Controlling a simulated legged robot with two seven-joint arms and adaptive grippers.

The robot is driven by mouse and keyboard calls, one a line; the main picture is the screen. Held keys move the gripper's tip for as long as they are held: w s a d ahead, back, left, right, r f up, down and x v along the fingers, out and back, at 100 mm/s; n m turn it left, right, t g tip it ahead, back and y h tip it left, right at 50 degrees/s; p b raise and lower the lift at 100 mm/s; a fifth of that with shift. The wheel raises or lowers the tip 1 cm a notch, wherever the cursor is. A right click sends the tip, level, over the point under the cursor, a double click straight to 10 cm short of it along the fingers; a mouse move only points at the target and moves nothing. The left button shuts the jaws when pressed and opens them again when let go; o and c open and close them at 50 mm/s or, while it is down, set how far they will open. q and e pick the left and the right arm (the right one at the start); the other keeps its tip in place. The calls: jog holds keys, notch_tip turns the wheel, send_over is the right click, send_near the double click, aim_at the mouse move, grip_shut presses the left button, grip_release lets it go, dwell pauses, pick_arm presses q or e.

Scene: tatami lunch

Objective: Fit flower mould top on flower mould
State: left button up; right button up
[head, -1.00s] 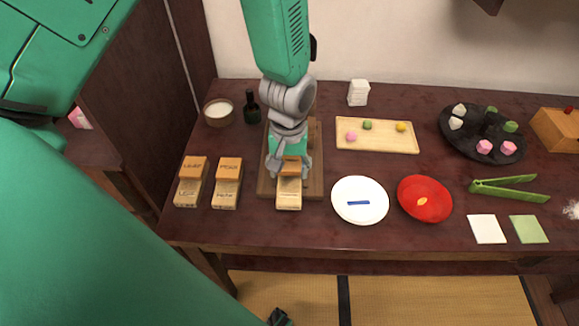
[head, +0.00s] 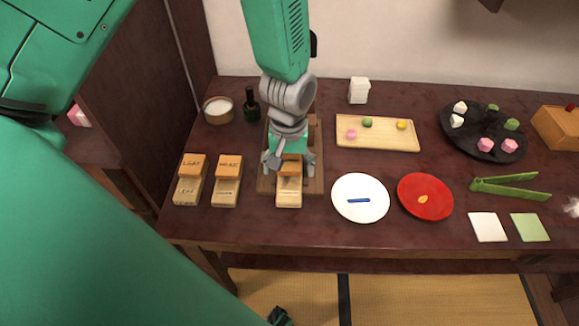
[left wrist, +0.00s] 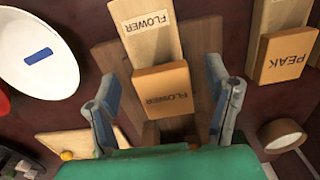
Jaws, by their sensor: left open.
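The flower mould (head: 289,195) is a pale wooden block lying on a brown wooden board. In the left wrist view the mould (left wrist: 150,30) carries a FLOWER label. The flower mould top (head: 291,168), an orange-brown block, sits over the mould's far end; in the left wrist view the top (left wrist: 162,88) also reads FLOWER and looks in line with the mould. Whether it is fully seated I cannot tell. My left gripper (head: 290,166) is open, with one finger on each side of the top and gaps showing in the left wrist view (left wrist: 162,75). My right gripper is not in view.
Leaf (head: 189,180) and peak (head: 227,181) moulds with tops stand left of the brown board (head: 316,185). A white plate (head: 373,209) and red plate (head: 425,205) lie to the right. A bowl (head: 217,110) and dark bottle (head: 252,107) stand behind left.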

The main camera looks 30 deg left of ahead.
pick_arm(q)
notch_tip(320, 180, up, 11)
jog(key=shift+r, duration=0.15)
jog(key=shift+w, duration=0.1)
dwell(0.3)
